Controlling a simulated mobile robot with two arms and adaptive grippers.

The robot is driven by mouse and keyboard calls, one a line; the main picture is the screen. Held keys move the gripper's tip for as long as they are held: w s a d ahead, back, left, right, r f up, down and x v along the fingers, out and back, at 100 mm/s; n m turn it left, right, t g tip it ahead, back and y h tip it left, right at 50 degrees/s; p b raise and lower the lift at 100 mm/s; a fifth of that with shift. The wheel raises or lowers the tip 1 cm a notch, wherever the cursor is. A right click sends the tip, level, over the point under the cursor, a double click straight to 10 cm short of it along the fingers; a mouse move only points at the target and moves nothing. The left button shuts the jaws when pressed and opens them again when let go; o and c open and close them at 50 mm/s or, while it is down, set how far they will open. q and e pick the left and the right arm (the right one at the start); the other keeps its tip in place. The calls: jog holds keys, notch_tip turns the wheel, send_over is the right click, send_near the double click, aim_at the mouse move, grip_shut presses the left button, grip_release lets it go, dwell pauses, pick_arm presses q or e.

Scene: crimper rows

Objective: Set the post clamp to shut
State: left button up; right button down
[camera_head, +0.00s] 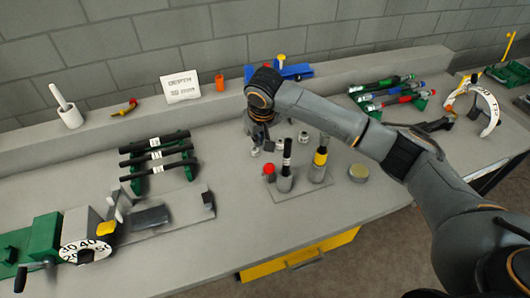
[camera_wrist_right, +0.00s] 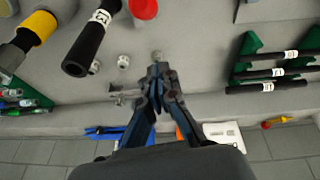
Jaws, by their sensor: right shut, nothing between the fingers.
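No part is clearly marked as the post clamp, so I cannot tell which it is or its setting. A black post with a white label (camera_head: 286,158) and a black post with a yellow band (camera_head: 320,160) stand upright on a grey plate (camera_head: 301,195). A red knob (camera_head: 268,170) is beside the labelled post. My right gripper (camera_head: 262,148) is shut and empty, pointing down behind the plate. A small metal fitting (camera_wrist_right: 122,97) is beside the fingers. My left gripper is out of view.
A rack of black tubes (camera_head: 155,154) and a green dial device (camera_head: 45,238) are left. A blue fixture (camera_head: 293,71) is on the back ledge. Coloured tools (camera_head: 385,100) lie behind my right arm. A round tin (camera_head: 359,172) is right of the plate.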

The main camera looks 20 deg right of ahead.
aim_at(267, 172)
jog(key=f, duration=0.1)
jog(key=s+f+p, duration=0.1)
jog(key=f+p, duration=0.1)
jog(key=f, duration=0.1)
jog(key=shift+s+d, duration=0.3)
jog(key=shift+s, duration=0.1)
jog(key=shift+s+d+f, duration=0.1)
jog(key=shift+s+f, duration=0.2)
jog(key=shift+s, duration=0.2)
jog(key=shift+w, duration=0.1)
jog(key=shift+f, duration=0.1)
